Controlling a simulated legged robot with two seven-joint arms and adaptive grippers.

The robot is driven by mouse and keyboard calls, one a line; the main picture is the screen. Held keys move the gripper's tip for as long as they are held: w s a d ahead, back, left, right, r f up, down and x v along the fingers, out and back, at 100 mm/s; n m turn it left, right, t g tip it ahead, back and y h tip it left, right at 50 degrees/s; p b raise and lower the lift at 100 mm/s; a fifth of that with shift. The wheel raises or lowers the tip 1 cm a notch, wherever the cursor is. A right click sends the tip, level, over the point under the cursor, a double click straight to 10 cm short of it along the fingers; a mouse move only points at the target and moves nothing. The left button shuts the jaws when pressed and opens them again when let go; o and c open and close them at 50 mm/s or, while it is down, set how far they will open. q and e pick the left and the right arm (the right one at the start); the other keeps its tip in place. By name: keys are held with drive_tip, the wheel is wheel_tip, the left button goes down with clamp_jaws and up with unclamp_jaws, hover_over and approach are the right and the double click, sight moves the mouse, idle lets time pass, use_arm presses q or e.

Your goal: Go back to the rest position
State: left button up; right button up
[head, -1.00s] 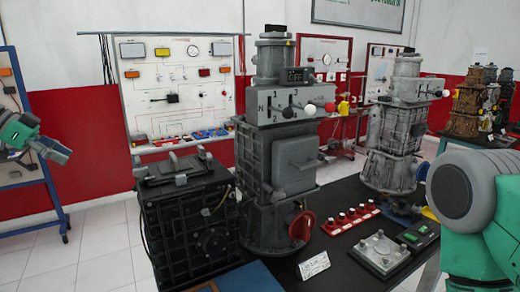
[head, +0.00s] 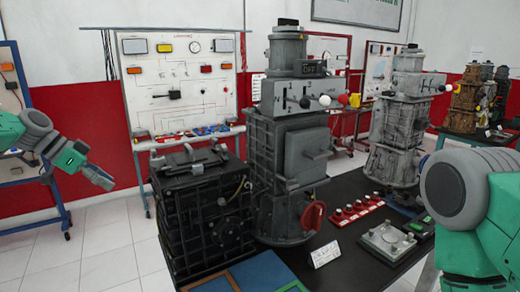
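My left arm comes in from the left edge in green and grey. Its gripper (head: 99,178) hangs in the air in front of the red and white wall, left of the black gearbox, touching nothing. Its fingers are too small to tell if they are open or shut. My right arm fills the right edge, with a grey joint and green links. Its gripper is out of view.
A dark table (head: 345,268) holds a black gearbox (head: 203,225), a tall grey gearbox trainer (head: 290,150) with a red handwheel (head: 313,215), another grey trainer (head: 400,130), red knobs (head: 357,210) and a metal plate (head: 387,241). Wall panels (head: 180,85) stand behind. Floor at left is clear.

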use_arm(q)
drive_tip(key=s+d+f+n+g+y+b, duration=0.15)
drive_tip(key=s+d+f, duration=0.25)
drive_tip(key=d+f, duration=0.6)
drive_tip(key=s+d+f+n+b, duration=0.1)
drive_tip(key=s+d+f+b, duration=0.15)
drive_tip(key=d+f, duration=0.7)
drive_tip(key=s+d+f+n+g+y+b, duration=0.1)
drive_tip(key=s+d+f+n+y+b, duration=0.15)
drive_tip(key=s+f, duration=1.3)
drive_tip(key=s+a+f+n+y+b, duration=0.1)
drive_tip(key=s+a+f, duration=0.2)
drive_tip(key=s, duration=0.5)
drive_tip(key=s+a+f+n+y+b, duration=0.1)
drive_tip(key=s+a+f+n+b, duration=0.1)
drive_tip(key=s, duration=0.6)
drive_tip(key=s+a+f+n+y+b, duration=0.1)
drive_tip(key=s+a+f, duration=0.3)
drive_tip(key=s, duration=0.5)
drive_tip(key=shift+f+n+g, duration=0.35)
drive_tip(key=shift+f+n, duration=0.15)
use_arm(e)
wheel_tip(320, 180, down, 11)
drive_tip(key=shift+a, duration=0.15)
